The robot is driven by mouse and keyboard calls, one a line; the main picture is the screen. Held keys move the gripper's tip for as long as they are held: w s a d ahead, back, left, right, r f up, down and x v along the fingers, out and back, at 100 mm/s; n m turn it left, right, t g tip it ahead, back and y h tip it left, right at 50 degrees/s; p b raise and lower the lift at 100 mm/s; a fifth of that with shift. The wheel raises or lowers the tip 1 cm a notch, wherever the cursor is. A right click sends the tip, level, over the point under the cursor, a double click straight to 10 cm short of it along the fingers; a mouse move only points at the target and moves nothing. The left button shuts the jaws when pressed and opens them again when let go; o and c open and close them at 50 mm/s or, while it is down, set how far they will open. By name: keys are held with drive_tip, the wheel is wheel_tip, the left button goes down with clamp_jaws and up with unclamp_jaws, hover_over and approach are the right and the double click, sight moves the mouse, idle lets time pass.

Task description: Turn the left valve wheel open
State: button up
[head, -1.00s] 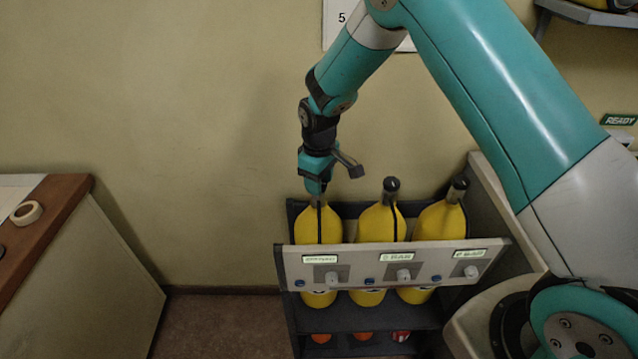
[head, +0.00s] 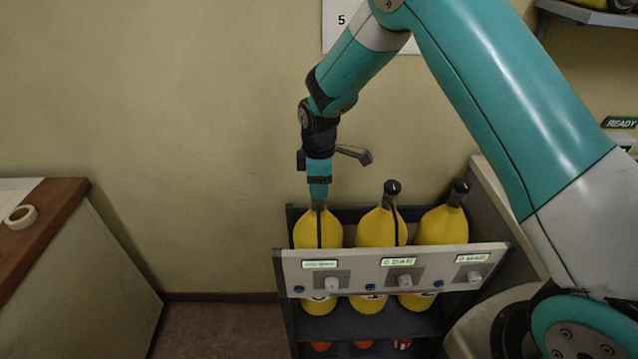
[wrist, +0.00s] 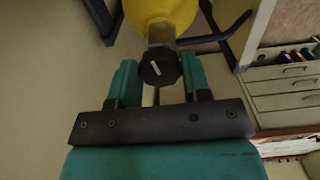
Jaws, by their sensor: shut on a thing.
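Three yellow cylinders stand in a dark rack: the left cylinder (head: 318,229), the middle cylinder (head: 381,227) and the right cylinder (head: 441,225). My gripper (head: 318,195) points down over the left cylinder's top and is shut on its valve wheel. In the wrist view the dark valve wheel (wrist: 160,68), with a white mark on its face, sits between the two teal fingers. The middle valve wheel (head: 392,187) and the right valve wheel (head: 460,185) stand free. The head view hides the left wheel behind my gripper.
A grey panel (head: 300,277) with small displays and knobs crosses the rack (head: 400,322) in front of the cylinders. A brown-topped counter (head: 60,200) with a tape roll (head: 20,216) is at the left. Floor between counter and rack is clear.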

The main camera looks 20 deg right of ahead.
drive_tip(key=shift+a+r, duration=0.1)
drive_tip(key=o, duration=0.9)
wheel_tip(320, 180, up, 17)
drive_tip(key=b, duration=0.3)
drive_tip(key=shift+r, duration=0.2)
drive_tip(key=s+a+r+m+y, duration=0.1)
drive_tip(key=s+m, duration=0.1)
drive_tip(key=s, duration=0.8)
drive_tip(key=s+a+m+y, duration=0.1)
drive_tip(key=s+a+m, duration=0.1)
drive_tip(key=s, duration=0.8)
drive_tip(key=s+a+r+m+y, duration=0.1)
drive_tip(key=s+m+y, duration=0.1)
drive_tip(key=s, duration=0.8)
drive_tip(key=shift+s+a+r+m, duration=0.3)
drive_tip(key=shift+s+r+m, duration=0.1)
drive_tip(key=shift+m, duration=0.2)
